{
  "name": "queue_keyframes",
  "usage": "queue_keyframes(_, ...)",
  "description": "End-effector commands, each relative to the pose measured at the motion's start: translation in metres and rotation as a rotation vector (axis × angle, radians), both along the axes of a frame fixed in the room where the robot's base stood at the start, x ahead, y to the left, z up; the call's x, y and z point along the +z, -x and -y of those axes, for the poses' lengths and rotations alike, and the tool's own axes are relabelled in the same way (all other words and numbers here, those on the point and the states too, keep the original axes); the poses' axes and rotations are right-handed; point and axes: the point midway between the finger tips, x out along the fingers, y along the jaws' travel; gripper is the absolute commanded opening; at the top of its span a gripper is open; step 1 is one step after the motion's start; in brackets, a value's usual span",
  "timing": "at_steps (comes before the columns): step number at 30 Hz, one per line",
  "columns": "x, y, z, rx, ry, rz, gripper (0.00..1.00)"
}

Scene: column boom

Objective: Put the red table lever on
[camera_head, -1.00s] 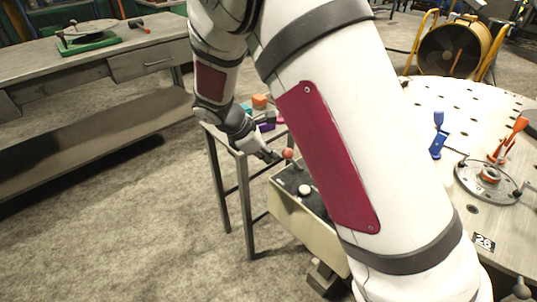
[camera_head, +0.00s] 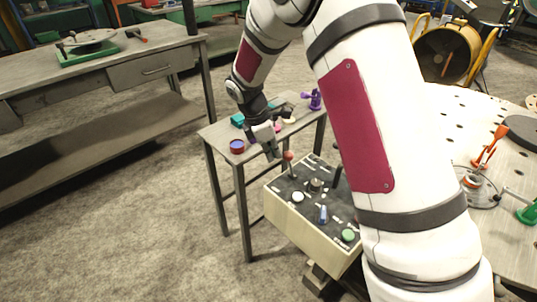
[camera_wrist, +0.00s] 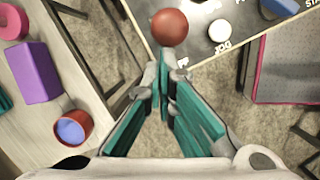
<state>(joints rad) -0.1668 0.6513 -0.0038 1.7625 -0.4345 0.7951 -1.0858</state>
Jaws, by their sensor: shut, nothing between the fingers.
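The red table lever has a red ball knob (camera_head: 288,155) on a thin stem, at the far left corner of the black-topped control box (camera_head: 310,221). In the wrist view the red knob (camera_wrist: 169,27) shows just beyond my fingertips, near the box edge (camera_wrist: 205,61). My gripper (camera_head: 275,154) is shut and empty, close beside the knob on its left.
The box also carries a white button (camera_head: 298,197), a blue switch (camera_head: 323,214) and a green button (camera_head: 348,235). A small side table (camera_head: 216,131) behind holds a red-blue cup (camera_head: 237,146) and other items. A round perforated table (camera_head: 440,140) stands at right.

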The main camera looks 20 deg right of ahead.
Motion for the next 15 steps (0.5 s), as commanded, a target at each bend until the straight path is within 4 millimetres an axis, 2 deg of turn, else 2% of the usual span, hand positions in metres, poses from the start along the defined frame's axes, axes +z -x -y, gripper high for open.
queue_keyframes(1,0.005,-0.001,0.009,-0.01,-0.032,-0.016,0.0)
queue_keyframes(4,0.009,-0.007,0.017,-0.01,-0.1,-0.05,0.0)
queue_keyframes(15,0.014,-0.028,0.053,-0.008,-0.365,-0.187,0.0)
